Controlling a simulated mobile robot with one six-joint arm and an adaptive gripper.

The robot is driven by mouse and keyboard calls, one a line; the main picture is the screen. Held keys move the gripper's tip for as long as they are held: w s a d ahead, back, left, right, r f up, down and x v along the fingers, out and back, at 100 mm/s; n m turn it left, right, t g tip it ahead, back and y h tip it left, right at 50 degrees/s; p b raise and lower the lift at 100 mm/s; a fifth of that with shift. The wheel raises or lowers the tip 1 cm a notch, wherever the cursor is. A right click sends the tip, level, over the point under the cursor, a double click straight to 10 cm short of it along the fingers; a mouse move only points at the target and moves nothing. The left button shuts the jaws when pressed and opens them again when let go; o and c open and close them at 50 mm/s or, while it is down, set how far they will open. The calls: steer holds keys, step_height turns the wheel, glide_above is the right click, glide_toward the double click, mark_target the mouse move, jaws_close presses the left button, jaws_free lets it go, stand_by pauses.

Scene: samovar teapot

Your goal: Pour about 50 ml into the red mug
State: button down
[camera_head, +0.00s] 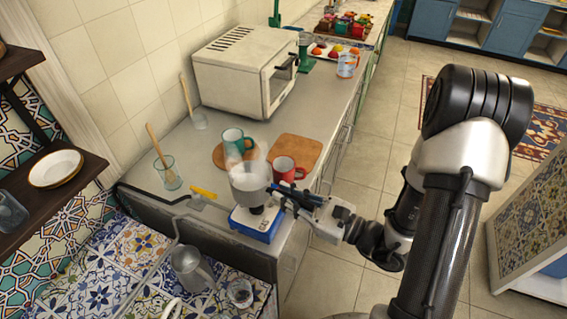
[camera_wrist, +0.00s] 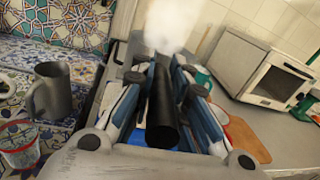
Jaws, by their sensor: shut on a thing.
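The red mug (camera_head: 285,168) stands upright near the front edge of a wooden board, just behind and right of my gripper. My gripper (camera_head: 281,197) is shut on the black handle (camera_wrist: 162,110) of a grey metal pot (camera_head: 249,184). The handle lies between both fingers in the wrist view (camera_wrist: 163,98). The pot looks about upright, with white steam (camera_head: 250,156) rising from it. It is over a blue and white box (camera_head: 256,223) with a dark part between; I cannot tell whether they touch. The pot's contents and the red mug's inside are not clear.
A teal mug (camera_head: 232,141) stands on another board behind the pot. A glass with a wooden stick (camera_head: 167,172) and a yellow item (camera_head: 203,192) are to the left. A white oven (camera_head: 243,72) stands behind. A grey pitcher (camera_head: 192,267) is on the lower tiled surface.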

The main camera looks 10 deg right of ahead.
steer(key=w+d+m+p, duration=0.4)
steer(key=m, duration=0.2)
steer(key=shift+w+d+f+m, duration=0.25)
steer(key=shift+f+m, duration=0.05)
steer(key=shift+m, duration=0.1)
steer(key=shift+w+d+r, duration=0.1)
stand_by(0.4)
steer(key=shift+w+d+f+m, duration=0.25)
steer(key=shift+m, duration=0.45)
steer(key=shift+w+d+f+m+p, duration=0.2)
steer(key=shift+m+p, duration=0.1)
steer(key=shift+m, duration=0.1)
steer(key=shift+w, duration=0.15)
steer(key=shift+w+d+r+m+p, duration=0.2)
steer(key=shift+d+r+m+p, duration=0.15)
steer(key=shift+m+p, duration=0.4)
stand_by(1.7)
